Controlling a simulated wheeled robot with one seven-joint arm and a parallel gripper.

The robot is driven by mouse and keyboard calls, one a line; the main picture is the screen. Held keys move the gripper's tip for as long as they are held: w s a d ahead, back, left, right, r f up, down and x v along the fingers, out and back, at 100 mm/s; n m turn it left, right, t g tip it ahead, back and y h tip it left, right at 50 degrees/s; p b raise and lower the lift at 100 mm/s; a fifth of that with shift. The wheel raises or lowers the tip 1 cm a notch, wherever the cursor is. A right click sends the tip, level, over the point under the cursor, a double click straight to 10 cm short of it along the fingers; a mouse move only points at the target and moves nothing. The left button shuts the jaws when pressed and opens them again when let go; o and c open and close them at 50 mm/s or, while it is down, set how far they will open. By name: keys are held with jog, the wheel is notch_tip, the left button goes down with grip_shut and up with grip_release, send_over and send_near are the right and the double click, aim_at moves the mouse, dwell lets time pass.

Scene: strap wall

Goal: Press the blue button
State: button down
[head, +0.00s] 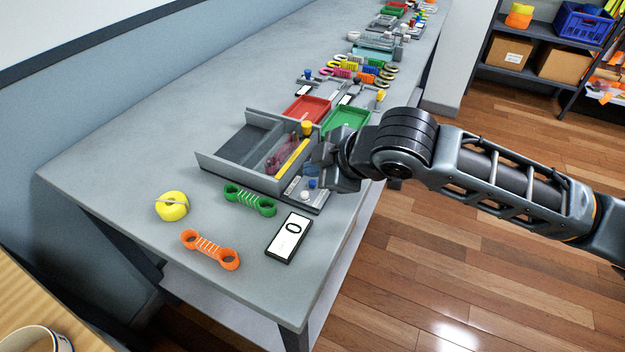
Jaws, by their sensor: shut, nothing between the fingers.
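The blue button (312,184) is a small round knob on a narrow grey panel (318,206) at the right side of the grey tray unit. A white button (305,196) sits just in front of it. My gripper (324,174) is shut and empty, reaching in from the right, close above and behind the blue button. I cannot tell whether it touches the button. My gripper hides part of the panel's far end.
The grey open tray (228,172) holds a yellow bar (292,160). A green strap (249,199), an orange strap (210,249), a yellow tape roll (171,206) and a phone-like display reading 0 (289,238) lie nearby. Red (306,110) and green (345,117) trays stand behind.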

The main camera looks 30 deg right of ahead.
aim_at(315, 189)
jog(key=shift+f, duration=0.15)
jog(key=shift+f+b, duration=0.25)
jog(key=shift+b, duration=0.25)
jog(key=shift+f+b, duration=0.45)
dwell(0.6)
jog(key=shift+r, duration=0.1)
jog(key=shift+r+p, duration=0.55)
jog(key=shift+r, duration=0.2)
notch_tip(315, 189, up, 5)
jog(key=p, duration=0.3)
dwell(0.4)
dwell(0.7)
